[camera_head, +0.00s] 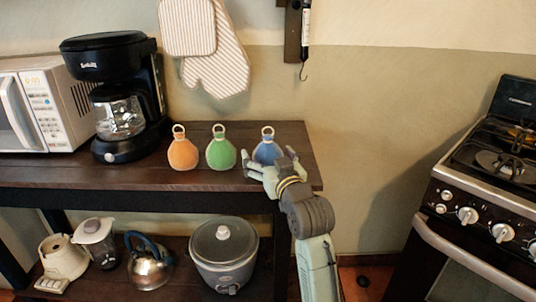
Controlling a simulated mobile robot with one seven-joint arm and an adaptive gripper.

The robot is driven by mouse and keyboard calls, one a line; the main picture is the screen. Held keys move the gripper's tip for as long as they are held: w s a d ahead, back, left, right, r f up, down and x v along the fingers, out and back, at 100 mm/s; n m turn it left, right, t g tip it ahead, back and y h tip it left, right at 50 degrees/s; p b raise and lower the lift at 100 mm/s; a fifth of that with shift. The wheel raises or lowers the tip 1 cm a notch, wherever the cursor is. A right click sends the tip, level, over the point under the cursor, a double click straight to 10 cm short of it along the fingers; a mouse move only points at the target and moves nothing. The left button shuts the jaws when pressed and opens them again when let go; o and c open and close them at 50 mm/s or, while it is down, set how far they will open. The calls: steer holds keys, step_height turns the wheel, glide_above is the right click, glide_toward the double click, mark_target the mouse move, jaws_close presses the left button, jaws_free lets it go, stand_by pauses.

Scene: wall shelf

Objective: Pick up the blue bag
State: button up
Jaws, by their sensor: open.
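The blue bag (265,150) stands upright on the top of the dark wooden shelf, the rightmost of three small bags with ring loops on top. My gripper (268,166) is open, just in front of the blue bag, and its fingers cover the bag's lower part. I cannot tell whether the fingers touch it. A green bag (221,153) stands to its left, and an orange bag (183,155) stands farther left.
A black coffee maker (117,100) and a white microwave (45,105) stand at the left of the shelf top (110,172). Striped mitts (217,60) hang above. The lower shelf holds a rice cooker (223,252) and a kettle (148,264). A stove (478,190) is at right.

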mark_target(268, 145)
steer(key=shift+c, duration=0.4)
steer(key=c, duration=1.4)
steer(key=shift+c, duration=0.2)
steer(key=shift+r, duration=0.1)
steer(key=shift+r, duration=0.8)
steer(key=shift+s+a+r+b, duration=0.1)
steer(key=shift+s+r+b, duration=0.05)
steer(key=shift+r, duration=0.35)
steer(key=shift+s+a+r+b, duration=0.1)
steer(key=shift+r+b, duration=0.05)
steer(key=shift+r, duration=0.35)
steer(key=s+a+b, duration=0.3)
steer(key=s+b, duration=0.2)
steer(key=s, duration=0.2)
steer(key=s+a+r+b, duration=0.1)
steer(key=s+a+b, duration=0.3)
steer(key=s+b, duration=0.1)
steer(key=shift+s, duration=0.85)
